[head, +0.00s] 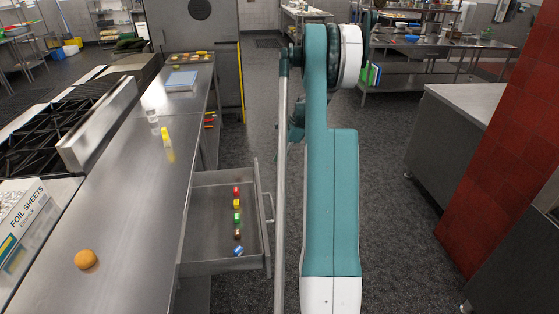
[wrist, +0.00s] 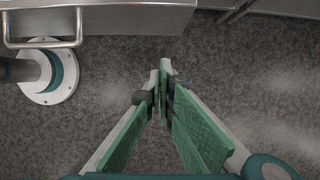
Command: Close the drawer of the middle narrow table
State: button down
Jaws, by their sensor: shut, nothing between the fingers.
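The drawer (head: 255,258) of the narrow steel table (head: 120,215) is pulled out to the right in the head view. Several small coloured items (head: 237,217) lie in a row inside it. Its bar handle (head: 268,208) is on the right-hand front. In the wrist view, a grey steel front (wrist: 130,20) with a bar handle (wrist: 42,45) crosses the top left. My gripper (wrist: 163,68) is shut and empty above the dark floor, to the right of that handle and apart from the steel front. My gripper cannot be made out in the head view, where my arm fills the middle.
On the tabletop are an orange ball-like item (head: 85,259), a yellow bottle (head: 167,140) and a blue board (head: 182,81). A black stove (head: 60,130) stands left. A steel counter (head: 450,130) and red wall (head: 510,170) stand right. Floor between is clear.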

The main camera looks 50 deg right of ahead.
jog(key=w+a+f+b, duration=0.1)
jog(key=w+a+f, duration=0.4)
jog(key=f, duration=0.2)
jog(key=shift+f+b, duration=0.35)
jog(key=shift+b, duration=0.05)
dwell(0.4)
